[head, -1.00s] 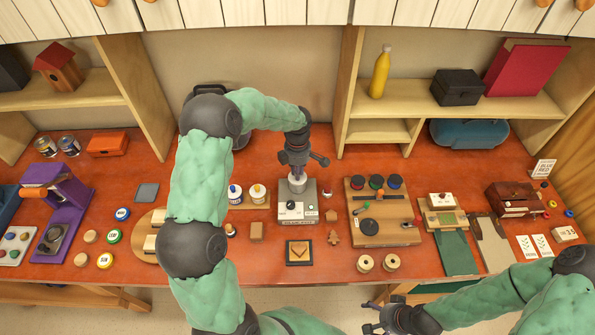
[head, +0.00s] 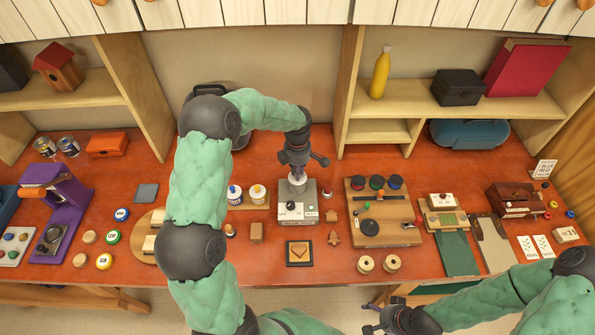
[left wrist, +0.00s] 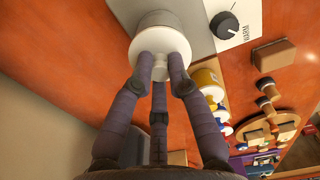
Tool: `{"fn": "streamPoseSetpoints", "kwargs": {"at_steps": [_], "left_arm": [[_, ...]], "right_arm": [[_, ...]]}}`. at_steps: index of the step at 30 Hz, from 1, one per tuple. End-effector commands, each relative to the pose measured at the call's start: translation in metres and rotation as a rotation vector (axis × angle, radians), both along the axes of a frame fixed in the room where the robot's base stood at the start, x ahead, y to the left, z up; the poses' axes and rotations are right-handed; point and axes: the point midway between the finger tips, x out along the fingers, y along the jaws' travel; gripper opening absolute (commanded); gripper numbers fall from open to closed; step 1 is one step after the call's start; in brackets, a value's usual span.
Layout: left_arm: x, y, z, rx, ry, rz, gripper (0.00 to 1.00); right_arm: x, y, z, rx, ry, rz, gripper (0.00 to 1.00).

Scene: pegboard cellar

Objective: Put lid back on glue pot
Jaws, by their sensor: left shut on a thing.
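My left gripper (head: 298,171) points down over the glue pot (head: 297,186), which stands on the grey warmer box (head: 285,212). In the left wrist view its fingers (left wrist: 160,72) are shut on the small knob of the round white lid (left wrist: 178,43). The pale cylindrical pot (left wrist: 155,18) shows just behind the lid, lined up with it. The lid looks level with the pot's mouth, but I cannot tell whether it touches the rim. My right gripper (head: 373,318) is empty, low in front of the bench, with its fingers apart.
A framed wooden tile (head: 299,252) lies in front. The shelf upright (head: 345,95) rises behind on the right.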

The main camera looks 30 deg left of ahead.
Motion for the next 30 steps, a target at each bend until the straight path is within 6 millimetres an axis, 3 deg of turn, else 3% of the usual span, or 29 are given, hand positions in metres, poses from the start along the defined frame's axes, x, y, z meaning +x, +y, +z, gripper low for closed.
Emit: {"fn": "streamPoseSetpoints", "kwargs": {"at_steps": [30], "left_arm": [[-0.0001,-0.0001,-0.0032,0.000,0.000,0.000,0.04]], "right_arm": [[0.0000,0.0000,-0.0071,0.000,0.000,0.000,0.88]]}}
